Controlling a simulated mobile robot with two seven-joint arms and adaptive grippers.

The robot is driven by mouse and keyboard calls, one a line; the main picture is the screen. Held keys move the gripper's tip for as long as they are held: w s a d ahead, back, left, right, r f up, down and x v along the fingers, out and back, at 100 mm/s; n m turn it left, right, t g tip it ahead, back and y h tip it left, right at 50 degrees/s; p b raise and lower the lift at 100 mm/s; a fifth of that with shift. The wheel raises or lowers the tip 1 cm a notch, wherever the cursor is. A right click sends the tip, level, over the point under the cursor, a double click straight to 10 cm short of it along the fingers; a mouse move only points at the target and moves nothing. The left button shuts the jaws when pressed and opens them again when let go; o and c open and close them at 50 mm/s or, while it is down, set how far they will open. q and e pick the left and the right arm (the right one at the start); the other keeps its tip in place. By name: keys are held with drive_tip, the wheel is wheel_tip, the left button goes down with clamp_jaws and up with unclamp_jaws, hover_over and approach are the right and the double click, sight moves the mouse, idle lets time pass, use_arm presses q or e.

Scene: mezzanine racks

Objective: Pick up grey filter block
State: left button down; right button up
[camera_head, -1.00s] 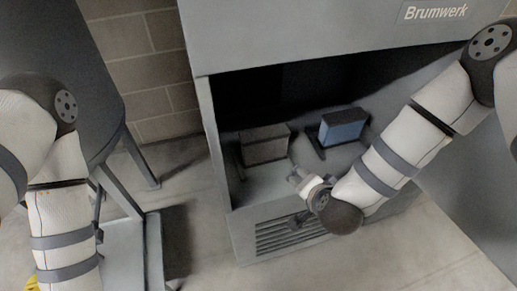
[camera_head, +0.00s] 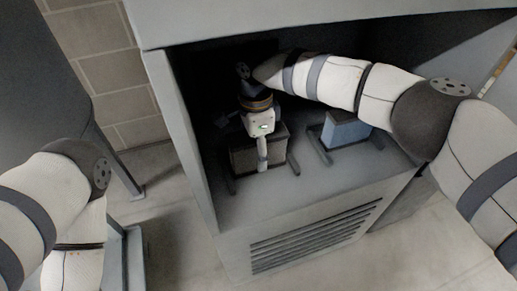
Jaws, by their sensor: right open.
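The grey filter block (camera_head: 243,160) sits on the floor of the open cabinet, between dark rails at the left of the opening. My right gripper (camera_head: 262,163) reaches in from the right and points down over the block. One pale finger shows in front of the block's face; the other finger is hidden, perhaps behind the block. The gripper is open, and I cannot tell whether it touches the block. My left arm is at the left edge, and its gripper is out of view.
A blue block (camera_head: 345,129) stands between its own rails to the right inside the cabinet (camera_head: 180,140). The cabinet's upper panel and left wall bound the opening. A vent grille is on the front below. A dark grey tank (camera_head: 40,70) stands at the left.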

wheel_tip(320, 180, down, 3)
drive_tip(key=shift+w+r, duration=0.1)
drive_tip(key=c, duration=1.3)
